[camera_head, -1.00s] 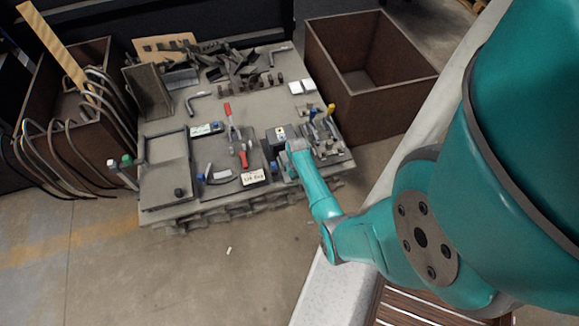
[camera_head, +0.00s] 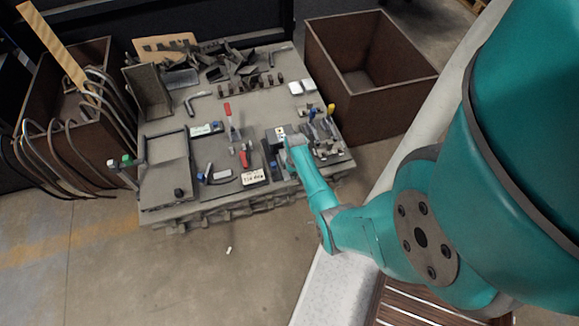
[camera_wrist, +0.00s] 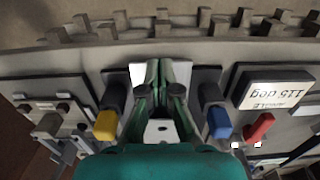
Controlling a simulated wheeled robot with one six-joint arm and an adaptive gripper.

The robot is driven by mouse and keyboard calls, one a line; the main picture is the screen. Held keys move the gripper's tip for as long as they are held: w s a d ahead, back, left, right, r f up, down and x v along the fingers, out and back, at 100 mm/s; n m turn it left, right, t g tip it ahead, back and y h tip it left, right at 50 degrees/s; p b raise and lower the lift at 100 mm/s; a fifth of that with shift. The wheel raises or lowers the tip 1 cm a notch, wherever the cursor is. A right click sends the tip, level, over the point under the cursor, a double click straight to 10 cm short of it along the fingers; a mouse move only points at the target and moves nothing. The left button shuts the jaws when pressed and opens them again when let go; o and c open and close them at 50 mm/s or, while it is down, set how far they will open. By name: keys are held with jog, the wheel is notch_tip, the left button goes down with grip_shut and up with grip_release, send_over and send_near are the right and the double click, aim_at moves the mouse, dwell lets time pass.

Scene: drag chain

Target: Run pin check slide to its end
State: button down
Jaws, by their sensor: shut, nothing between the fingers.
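The pin check slide seems to lie at the small dark fixture (camera_head: 273,137) on the right half of the bench; my forearm covers part of it in the head view, and I cannot clearly make out the slide. My gripper (camera_wrist: 160,75) is shut and empty in the wrist view, low over the fixture. A yellow-ended dark handle (camera_wrist: 106,124) stands left of it, and a blue-ended dark handle (camera_wrist: 218,122) stands right of it. Whether the fingers touch any part is hidden by the gripper body.
A brown open bin (camera_head: 375,100) stands behind to the right. Another bin (camera_head: 85,140) with hoses stands left. Several fixtures crowd close around my gripper.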

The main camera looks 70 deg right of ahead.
jog(key=shift+w+d, duration=1.35)
jog(key=shift+d, duration=0.25)
jog(key=shift+w+d, duration=1.35)
jog(key=shift+d, duration=0.3)
jog(key=shift+w+d, duration=0.65)
jog(key=shift+d, duration=0.05)
jog(key=shift+w+d, duration=0.1)
jog(key=shift+s+a, duration=0.5)
jog(key=shift+a, duration=0.1)
notch_tip(320, 180, up, 8)
dwell(1.1)
